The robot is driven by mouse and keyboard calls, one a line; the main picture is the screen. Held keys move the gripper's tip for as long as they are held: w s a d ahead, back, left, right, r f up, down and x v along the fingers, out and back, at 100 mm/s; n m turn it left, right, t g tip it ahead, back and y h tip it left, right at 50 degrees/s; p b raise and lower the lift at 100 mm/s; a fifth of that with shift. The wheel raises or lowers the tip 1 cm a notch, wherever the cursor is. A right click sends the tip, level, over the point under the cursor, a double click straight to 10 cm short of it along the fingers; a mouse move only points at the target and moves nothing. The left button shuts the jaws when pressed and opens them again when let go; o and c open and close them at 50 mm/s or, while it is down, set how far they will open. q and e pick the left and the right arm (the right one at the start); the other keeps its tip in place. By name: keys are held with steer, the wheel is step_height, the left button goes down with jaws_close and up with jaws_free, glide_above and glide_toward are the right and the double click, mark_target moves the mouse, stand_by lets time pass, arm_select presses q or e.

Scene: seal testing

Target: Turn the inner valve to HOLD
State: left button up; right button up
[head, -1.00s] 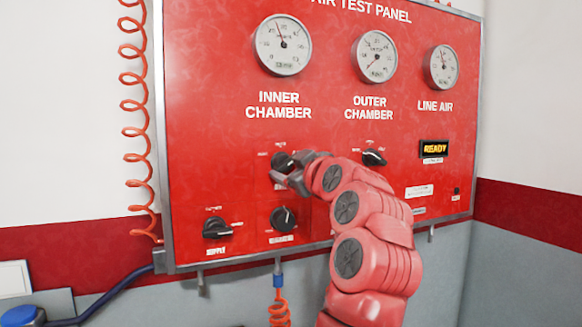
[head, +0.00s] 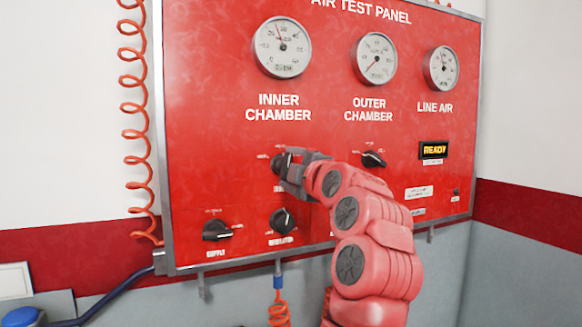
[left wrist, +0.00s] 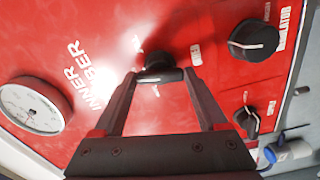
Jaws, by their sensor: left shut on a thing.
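The inner valve is a black knob (head: 279,162) under the INNER CHAMBER lettering on the red test panel (head: 330,200). My left gripper (head: 293,170) is at this knob and covers much of it in the head view. In the left wrist view, the knob (left wrist: 158,64) sits between the fingertips of my left gripper (left wrist: 161,76), which are shut on it. Small position labels around the knob are partly hidden or too small to read. My right gripper is not in view.
The outer chamber knob (head: 373,159) is to the right. The supply knob (head: 217,230) and regulator knob (head: 283,219) are below. Gauges, including the inner chamber gauge (head: 283,47), line the top. An orange coiled hose (head: 137,120) hangs at the panel's left edge.

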arm_select(q)
steer(key=shift+f+n, duration=0.1)
steer(key=shift+n, duration=1)
steer(key=o, duration=1.3)
steer(key=shift+s, duration=0.1)
steer(key=b+v, duration=0.7)
steer(key=v, duration=1)
steer(key=shift+b, duration=0.35)
